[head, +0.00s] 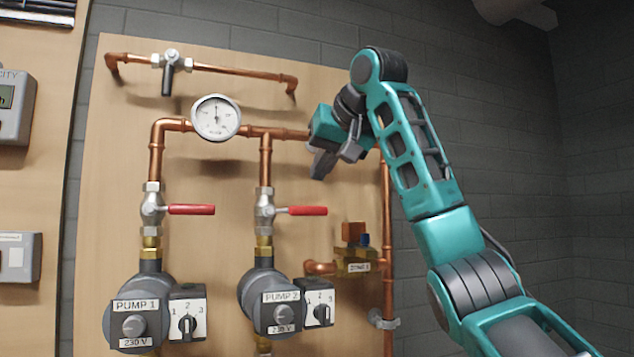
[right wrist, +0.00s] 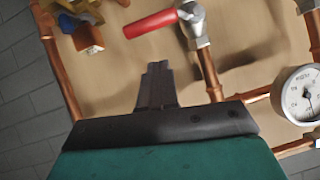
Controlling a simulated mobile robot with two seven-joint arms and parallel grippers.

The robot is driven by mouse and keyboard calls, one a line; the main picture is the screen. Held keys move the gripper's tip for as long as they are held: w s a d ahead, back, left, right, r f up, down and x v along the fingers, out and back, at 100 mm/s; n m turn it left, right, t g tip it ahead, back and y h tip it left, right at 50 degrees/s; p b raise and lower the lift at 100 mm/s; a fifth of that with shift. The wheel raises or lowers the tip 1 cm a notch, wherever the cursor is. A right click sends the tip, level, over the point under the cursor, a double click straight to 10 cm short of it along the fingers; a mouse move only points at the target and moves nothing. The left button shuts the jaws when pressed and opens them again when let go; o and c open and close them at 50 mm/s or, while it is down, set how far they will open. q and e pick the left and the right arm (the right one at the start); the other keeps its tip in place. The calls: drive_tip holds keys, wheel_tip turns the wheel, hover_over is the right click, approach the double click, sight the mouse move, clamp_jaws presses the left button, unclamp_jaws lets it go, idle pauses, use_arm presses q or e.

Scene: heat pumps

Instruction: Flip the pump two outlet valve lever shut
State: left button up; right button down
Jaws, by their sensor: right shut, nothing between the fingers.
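The pump two outlet valve (head: 265,208) sits on the copper pipe above pump 2 (head: 273,301). Its red lever (head: 307,211) points right, roughly level and across the pipe. The valve body (right wrist: 194,22) and red lever (right wrist: 150,24) also show at the top of the right wrist view. My right gripper (head: 318,172) is above and slightly right of the lever, apart from it. Its fingers (right wrist: 156,78) are shut and empty in the right wrist view. My left gripper is in neither view.
Pump 1 (head: 140,311) has its own valve (head: 152,208), whose red lever (head: 191,209) also points right. A round gauge (head: 216,117) sits on the upper pipe. A brass zone valve (head: 357,262) is below right of the red lever. A vertical copper pipe (head: 387,285) runs at the board's right.

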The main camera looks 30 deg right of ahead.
drive_tip(key=b+v, duration=0.1)
drive_tip(key=v, duration=0.8)
drive_tip(key=shift+a, duration=0.4)
drive_tip(key=shift+w+f, duration=0.1)
drive_tip(key=shift+w, duration=0.05)
